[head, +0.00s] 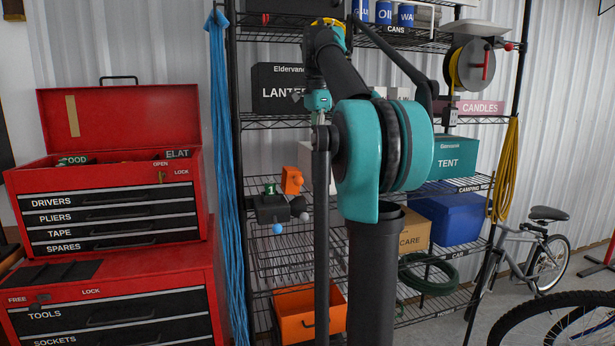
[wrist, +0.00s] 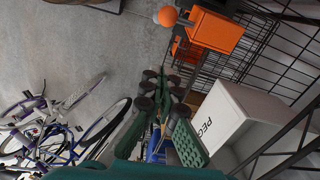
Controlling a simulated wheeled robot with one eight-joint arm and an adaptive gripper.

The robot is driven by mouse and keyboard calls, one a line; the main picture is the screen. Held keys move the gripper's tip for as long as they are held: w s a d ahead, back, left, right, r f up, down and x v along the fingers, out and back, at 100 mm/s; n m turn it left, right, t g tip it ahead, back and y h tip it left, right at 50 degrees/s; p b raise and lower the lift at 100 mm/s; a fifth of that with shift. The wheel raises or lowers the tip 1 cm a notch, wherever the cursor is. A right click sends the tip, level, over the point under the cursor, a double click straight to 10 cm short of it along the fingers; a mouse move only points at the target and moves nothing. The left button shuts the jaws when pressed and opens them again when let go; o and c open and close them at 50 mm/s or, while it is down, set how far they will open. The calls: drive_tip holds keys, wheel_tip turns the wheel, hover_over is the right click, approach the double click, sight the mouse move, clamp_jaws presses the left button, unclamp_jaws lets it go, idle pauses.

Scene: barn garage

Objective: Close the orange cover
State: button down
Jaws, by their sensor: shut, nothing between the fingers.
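The orange cover (head: 291,180) stands raised at the back of a small dark box (head: 272,208) marked 1 on the middle wire shelf. In the head view my arm stands in front of the shelf, and I cannot make out the gripper's fingers.
A white box marked PEG (wrist: 235,115) is close to the right of my gripper. An orange bin (head: 295,312) is low on the rack. A blue box (head: 447,217) and a teal TENT box (head: 455,158) stand right. A red tool chest (head: 110,200) is left.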

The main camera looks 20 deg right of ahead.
wheel_tip(320, 180, down, 10)
drive_tip(key=shift+s+a+r+m, duration=0.15)
drive_tip(key=shift+a+r, duration=0.25)
drive_tip(key=shift+a, duration=0.35)
drive_tip(key=shift+s+a+r+m, duration=0.15)
drive_tip(key=shift+a+r, duration=0.2)
drive_tip(key=shift+a, duration=0.4)
drive_tip(key=shift+w+r, duration=0.1)
